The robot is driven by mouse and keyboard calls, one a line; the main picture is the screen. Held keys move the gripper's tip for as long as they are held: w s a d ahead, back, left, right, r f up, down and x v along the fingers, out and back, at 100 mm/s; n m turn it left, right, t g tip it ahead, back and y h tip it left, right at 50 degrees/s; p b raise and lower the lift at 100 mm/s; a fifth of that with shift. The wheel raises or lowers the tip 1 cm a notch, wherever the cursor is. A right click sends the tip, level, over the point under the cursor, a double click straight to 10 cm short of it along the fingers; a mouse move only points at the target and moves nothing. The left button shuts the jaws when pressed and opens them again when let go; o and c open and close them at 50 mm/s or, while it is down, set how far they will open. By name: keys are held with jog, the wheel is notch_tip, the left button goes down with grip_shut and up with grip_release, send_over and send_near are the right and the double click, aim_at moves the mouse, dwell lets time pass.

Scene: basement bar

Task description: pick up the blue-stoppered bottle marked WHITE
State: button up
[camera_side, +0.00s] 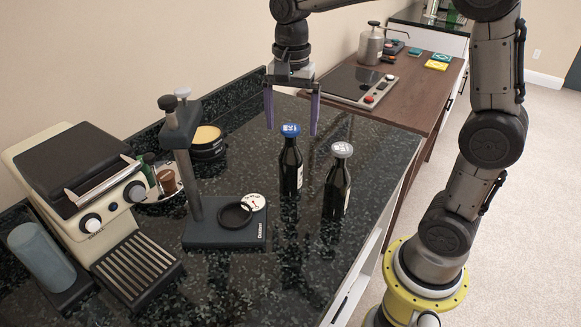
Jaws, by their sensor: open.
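The blue-stoppered bottle (290,168) stands upright on the dark speckled counter. Its body is dark, and a pale label shows only at its right edge, so the marking cannot be read there. White marks on the blue stopper are too small to read. My gripper (291,130) points down with two purple fingers spread apart, empty. In the picture the stopper appears between the fingertips; I cannot tell whether it is level with them in depth. A second dark bottle (337,192) with a grey-white stopper stands upright just to the right and nearer the camera.
A black stand with a post and ring (225,240) is left of the bottles. Farther left are a cream espresso machine (95,190), a round dark tin (207,146) and small cups. A cooktop (350,84) and metal canister (371,46) are behind. The counter's right edge is near the second bottle.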

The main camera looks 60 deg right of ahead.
aim_at(290, 153)
jog(key=f, duration=0.8)
jog(key=shift+s+a+f, duration=0.1)
jog(key=shift+a+f, duration=0.05)
jog(key=shift+a, duration=0.15)
jog(key=shift+c, duration=0.2)
grip_shut()
